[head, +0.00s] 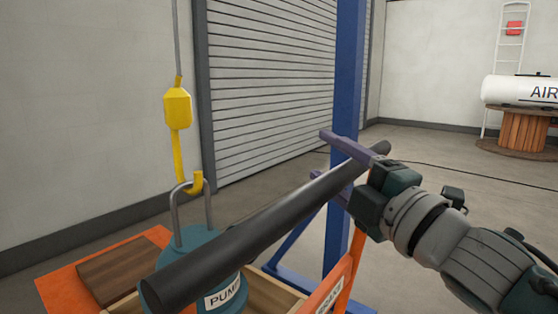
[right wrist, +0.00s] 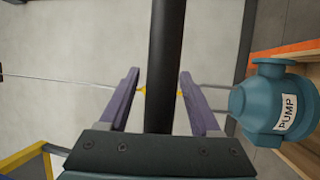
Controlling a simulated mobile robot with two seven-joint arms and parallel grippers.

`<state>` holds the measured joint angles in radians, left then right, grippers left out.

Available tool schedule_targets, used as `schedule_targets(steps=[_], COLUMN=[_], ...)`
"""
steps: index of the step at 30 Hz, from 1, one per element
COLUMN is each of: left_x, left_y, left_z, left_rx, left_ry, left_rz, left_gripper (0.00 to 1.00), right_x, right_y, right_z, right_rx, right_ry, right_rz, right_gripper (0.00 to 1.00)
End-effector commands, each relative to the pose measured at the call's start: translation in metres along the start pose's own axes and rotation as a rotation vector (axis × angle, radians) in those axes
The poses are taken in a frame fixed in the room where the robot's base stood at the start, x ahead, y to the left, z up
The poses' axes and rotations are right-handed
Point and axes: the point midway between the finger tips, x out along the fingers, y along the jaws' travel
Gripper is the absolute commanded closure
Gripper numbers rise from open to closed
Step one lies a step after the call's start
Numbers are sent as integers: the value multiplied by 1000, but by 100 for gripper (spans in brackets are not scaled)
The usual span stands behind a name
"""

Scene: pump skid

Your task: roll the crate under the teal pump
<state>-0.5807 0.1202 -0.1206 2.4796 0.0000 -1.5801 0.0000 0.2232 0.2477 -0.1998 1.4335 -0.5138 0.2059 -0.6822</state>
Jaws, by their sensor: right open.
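The teal pump (head: 205,250) hangs upright by its bail from a yellow hook (head: 178,110) at the lower left of the head view; it also shows in the right wrist view (right wrist: 272,105). Part of the wooden crate (head: 268,291) shows low beside the pump, mostly hidden. A thick black bar (head: 265,218), which looks like a push handle, crosses in front of the pump. My right gripper (head: 323,155) is open, with its purple fingers on either side of the bar. In the right wrist view a gap shows between the bar (right wrist: 163,60) and each finger. My left gripper is not in view.
An orange frame post (head: 338,285) with a label stands below the bar. A blue column (head: 348,80) with floor braces stands close behind my right gripper. A brown wooden board (head: 125,265) lies on orange at lower left. Free floor lies to the right.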

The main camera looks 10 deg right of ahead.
Motion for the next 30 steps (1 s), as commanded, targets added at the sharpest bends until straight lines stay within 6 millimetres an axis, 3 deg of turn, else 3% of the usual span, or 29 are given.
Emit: schedule_targets(steps=[5,19,30], left_x=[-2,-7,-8], left_y=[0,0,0], left_z=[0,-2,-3], left_rx=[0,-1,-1], left_ry=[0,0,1], left_rz=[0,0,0], left_gripper=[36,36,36], right_x=[-8,-86,-100], right_y=[-1,-1,0], right_z=[0,0,0], right_rx=[0,0,-1], right_ry=[-1,-1,0], right_rz=[-3,-2,0], right_gripper=[36,36,36])
